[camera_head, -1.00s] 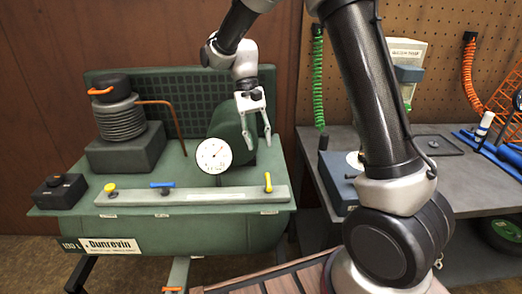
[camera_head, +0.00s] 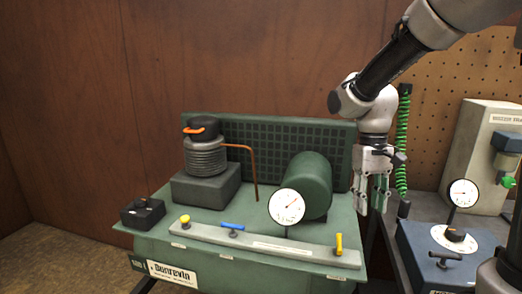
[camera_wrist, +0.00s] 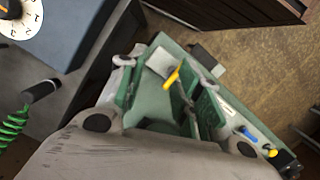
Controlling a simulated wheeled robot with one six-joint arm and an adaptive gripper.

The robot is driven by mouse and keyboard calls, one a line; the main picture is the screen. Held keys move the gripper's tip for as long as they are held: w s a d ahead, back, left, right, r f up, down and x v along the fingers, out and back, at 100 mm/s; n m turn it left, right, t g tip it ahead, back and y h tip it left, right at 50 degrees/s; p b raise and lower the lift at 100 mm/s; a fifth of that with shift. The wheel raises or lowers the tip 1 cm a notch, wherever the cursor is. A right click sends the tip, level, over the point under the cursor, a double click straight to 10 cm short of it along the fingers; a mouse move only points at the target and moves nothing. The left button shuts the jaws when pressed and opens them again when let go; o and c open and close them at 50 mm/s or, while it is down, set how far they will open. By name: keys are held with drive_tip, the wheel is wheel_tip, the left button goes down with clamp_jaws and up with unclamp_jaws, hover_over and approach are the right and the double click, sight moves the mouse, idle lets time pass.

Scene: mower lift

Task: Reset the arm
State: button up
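My gripper (camera_head: 372,207) hangs fingers-down at the right end of the green Dunrevin bench (camera_head: 215,246), in the head view. Its two fingers are apart and nothing shows between them. In the wrist view my gripper (camera_wrist: 165,85) also shows spread fingers, with the bench behind them. My arm reaches in from the upper right and bends down at the wrist. The fingertips overlap the bench's right edge in the picture; I cannot tell their height above it.
The bench carries a green cylinder (camera_head: 308,180), a round gauge (camera_head: 287,206), a ribbed compressor (camera_head: 204,157) and a rail with a yellow lever (camera_head: 339,244). To the right, a grey table holds a blue box (camera_head: 440,270) and a vacuum unit (camera_head: 483,150). A green coiled hose (camera_head: 402,140) hangs behind my gripper.

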drive_tip(key=s+d+r+t, duration=0.3)
drive_tip(key=s+d+r, duration=0.1)
drive_tip(key=s, duration=0.3)
drive_tip(key=s+d+r+m+t, duration=0.1)
drive_tip(key=s+d+r+t, duration=0.2)
drive_tip(key=s, duration=0.4)
drive_tip(key=shift+d+r+t, duration=0.3)
drive_tip(key=shift+d+r, duration=0.6)
drive_tip(key=shift+d, duration=0.35)
drive_tip(key=shift+o, duration=0.5)
